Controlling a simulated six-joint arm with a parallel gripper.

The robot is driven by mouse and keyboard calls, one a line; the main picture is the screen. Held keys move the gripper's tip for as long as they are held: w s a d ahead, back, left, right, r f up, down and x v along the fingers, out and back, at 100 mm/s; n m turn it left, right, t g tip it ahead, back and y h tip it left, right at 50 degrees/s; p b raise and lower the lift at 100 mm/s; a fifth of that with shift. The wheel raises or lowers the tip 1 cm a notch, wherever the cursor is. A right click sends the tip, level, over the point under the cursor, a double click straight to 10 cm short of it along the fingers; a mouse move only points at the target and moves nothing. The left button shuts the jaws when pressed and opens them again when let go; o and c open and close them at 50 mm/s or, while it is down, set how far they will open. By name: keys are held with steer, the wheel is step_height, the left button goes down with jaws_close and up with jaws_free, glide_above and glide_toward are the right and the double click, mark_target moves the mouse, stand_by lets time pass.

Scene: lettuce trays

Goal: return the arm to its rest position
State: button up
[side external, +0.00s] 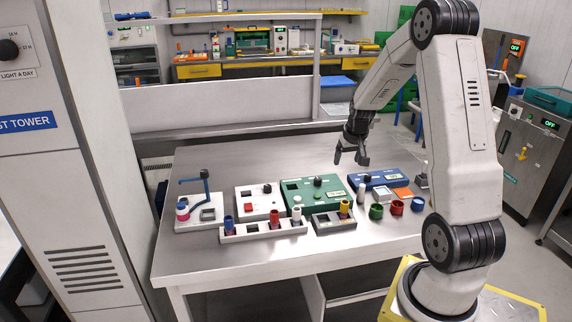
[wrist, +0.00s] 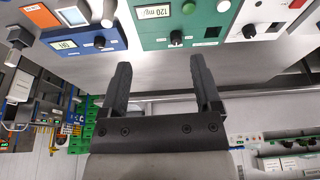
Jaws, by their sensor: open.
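My gripper (side external: 350,160) hangs from my raised arm above the back right part of the steel table (side external: 210,265). Its two dark fingers are spread apart with nothing between them. In the wrist view my gripper (wrist: 160,65) also shows open and empty, with a gap between the fingers and the devices at the top of the picture. No lettuce tray can be made out in either view.
On the table stand a green device (side external: 318,207), a blue device (side external: 377,177), a white device (side external: 244,199) and a white tube rack (side external: 265,232). Small coloured cups, including a red one (side external: 397,208), sit at the right. The table's back left is clear.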

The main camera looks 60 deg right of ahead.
steer(key=w+a+n+y, duration=0.1)
steer(key=w+a+n, duration=0.1)
steer(key=a, duration=0.8)
steer(key=w+a+n, duration=0.1)
steer(key=a+n, duration=0.1)
steer(key=a, duration=0.8)
steer(key=s+a+n, duration=0.2)
steer(key=s+a, duration=0.1)
steer(key=a, duration=0.4)
steer(key=s+a+n+y, duration=0.1)
steer(key=s+a+n, duration=0.1)
steer(key=a, duration=0.5)
steer(key=shift+s+a+f+n, duration=0.3)
steer(key=shift+s+f, duration=0.05)
steer(key=shift+s, duration=0.5)
steer(key=shift+c, duration=0.3)
